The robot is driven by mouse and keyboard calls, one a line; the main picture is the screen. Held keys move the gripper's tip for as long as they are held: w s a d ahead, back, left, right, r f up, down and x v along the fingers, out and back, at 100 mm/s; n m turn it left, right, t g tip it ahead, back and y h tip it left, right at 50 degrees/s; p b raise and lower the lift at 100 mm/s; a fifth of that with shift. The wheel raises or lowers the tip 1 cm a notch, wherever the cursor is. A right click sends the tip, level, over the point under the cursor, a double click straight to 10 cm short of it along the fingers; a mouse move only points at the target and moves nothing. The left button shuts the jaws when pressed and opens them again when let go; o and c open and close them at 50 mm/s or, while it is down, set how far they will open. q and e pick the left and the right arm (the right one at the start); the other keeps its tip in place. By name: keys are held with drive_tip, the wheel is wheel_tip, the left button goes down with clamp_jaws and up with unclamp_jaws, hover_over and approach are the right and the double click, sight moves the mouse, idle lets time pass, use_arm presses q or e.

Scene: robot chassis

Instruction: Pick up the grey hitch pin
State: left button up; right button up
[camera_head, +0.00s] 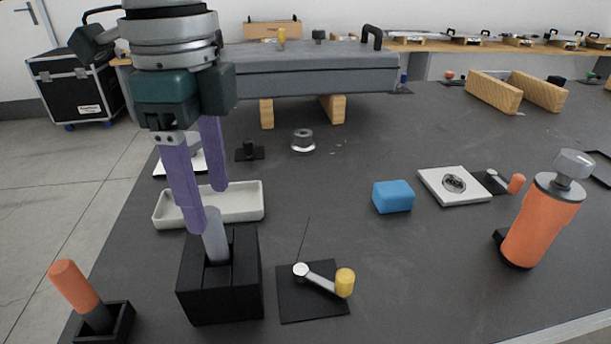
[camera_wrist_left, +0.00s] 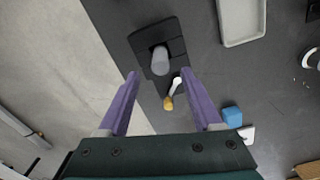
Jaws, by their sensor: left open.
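The grey hitch pin (camera_head: 215,241) stands in the slot of a black block (camera_head: 219,289) at the front left of the table. In the left wrist view the pin (camera_wrist_left: 160,61) shows as a grey cylinder in the black block (camera_wrist_left: 139,40). My left gripper (camera_head: 208,207) points down with its two purple fingers apart, at the top of the pin. In the left wrist view my left gripper (camera_wrist_left: 160,74) is open, and the pin appears between and just beyond the fingertips. The pin's lower end is hidden in the block. My right gripper is not in view.
A pale tray (camera_head: 246,204) lies behind the block. A crank with a yellow knob (camera_head: 345,282) is to its right, and an orange-handled piece (camera_head: 74,284) to its left. A blue block (camera_head: 393,197) and an orange cylinder (camera_head: 541,226) stand farther right.

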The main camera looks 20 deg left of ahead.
sight(207, 211)
use_arm(q)
drive_tip(key=f, duration=0.4)
drive_tip(key=f+b, duration=0.1)
drive_tip(key=f, duration=0.1)
drive_tip(key=shift+s+a, duration=0.1)
drive_tip(key=shift+a, duration=0.2)
drive_tip(key=shift+c, duration=0.3)
clamp_jaws()
